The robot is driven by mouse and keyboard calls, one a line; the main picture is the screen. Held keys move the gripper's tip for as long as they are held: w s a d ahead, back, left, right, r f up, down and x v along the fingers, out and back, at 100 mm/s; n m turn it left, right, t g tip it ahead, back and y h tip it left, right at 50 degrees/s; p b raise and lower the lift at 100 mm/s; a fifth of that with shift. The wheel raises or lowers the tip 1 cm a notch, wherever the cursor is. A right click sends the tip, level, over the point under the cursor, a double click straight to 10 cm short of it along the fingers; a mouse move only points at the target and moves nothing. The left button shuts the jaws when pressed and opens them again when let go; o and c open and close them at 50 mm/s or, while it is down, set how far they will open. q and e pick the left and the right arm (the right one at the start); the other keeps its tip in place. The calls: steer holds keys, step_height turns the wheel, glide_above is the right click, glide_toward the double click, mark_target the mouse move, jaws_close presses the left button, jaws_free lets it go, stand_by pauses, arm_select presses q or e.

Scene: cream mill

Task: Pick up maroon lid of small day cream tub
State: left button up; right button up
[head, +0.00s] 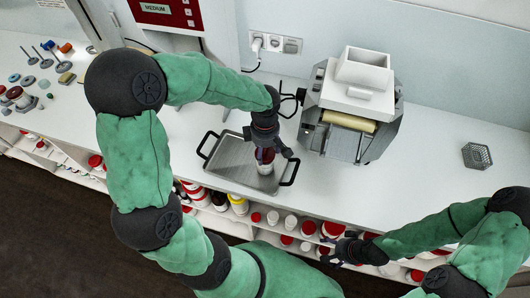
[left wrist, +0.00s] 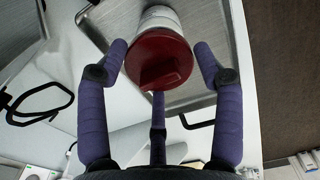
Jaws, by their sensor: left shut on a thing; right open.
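A maroon lid (left wrist: 160,58) sits on a white tub (left wrist: 160,17) in the left wrist view, with a raised grip on its top. The tub also shows in the head view (head: 265,169), standing upright over the grey metal tray (head: 238,178). My left gripper (head: 265,152) is above it, pointing down. In the left wrist view its purple fingers are closed around the lid, with one finger at each side and a third below it. The lid and tub appear together, with no clear gap between them. My right gripper (head: 333,247) is open and empty, near the counter's front edge.
A grey and white machine (head: 350,105) stands right of the tray. Small tools and weights (head: 38,62) lie at the far left. Shelves under the counter hold several tubs. The counter between machine and mesh cup is clear.

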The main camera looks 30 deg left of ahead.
arm_select(q)
steer(key=s+d+r+p, duration=0.2)
steer(key=s+d+r, duration=0.1)
steer(key=s+r, duration=0.85)
steer(key=p, duration=0.1)
glide_toward(265, 150)
step_height(265, 150, down, 5)
steer(key=shift+w+f, duration=0.1)
steer(key=shift+f, duration=0.05)
steer(key=shift+f+b, duration=1.3)
steer(key=shift+f, duration=0.9)
steer(key=shift+f+b, duration=0.9)
steer(key=shift+f, duration=0.1)
steer(key=shift+b, duration=0.35)
steer(key=shift+f+b, duration=0.5)
steer(key=shift+b, duration=0.2)
